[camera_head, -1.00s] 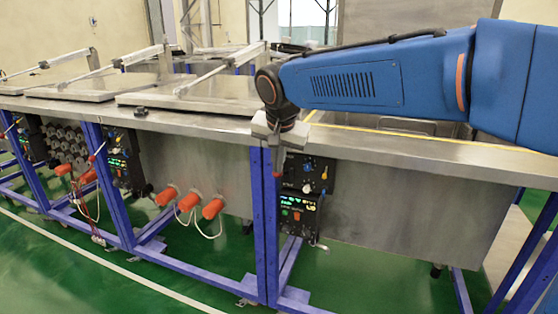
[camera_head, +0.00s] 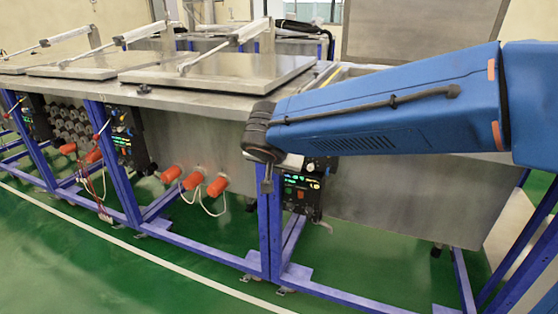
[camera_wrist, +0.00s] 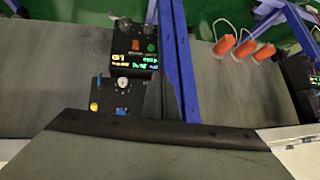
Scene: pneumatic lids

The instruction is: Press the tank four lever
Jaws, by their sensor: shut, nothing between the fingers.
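My gripper (camera_head: 267,184) is shut and empty, pointing down in front of the blue post at the right-hand tank (camera_head: 400,205). It is beside the control boxes. The lower box (camera_head: 301,193) has lit green displays; the upper panel is mostly hidden behind my arm in the head view. In the wrist view the upper panel (camera_wrist: 108,98) shows a yellow knob (camera_wrist: 94,106), a blue knob (camera_wrist: 122,111) and a white dial. I cannot make out this tank's lever; my wrist and arm cover that spot.
Tanks with closed lids (camera_head: 220,68) stand to the left. A raised lid (camera_head: 395,32) stands behind my arm. Orange plugs (camera_head: 217,186) with white cables stick out left of the post. The green floor (camera_head: 190,265) in front is clear.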

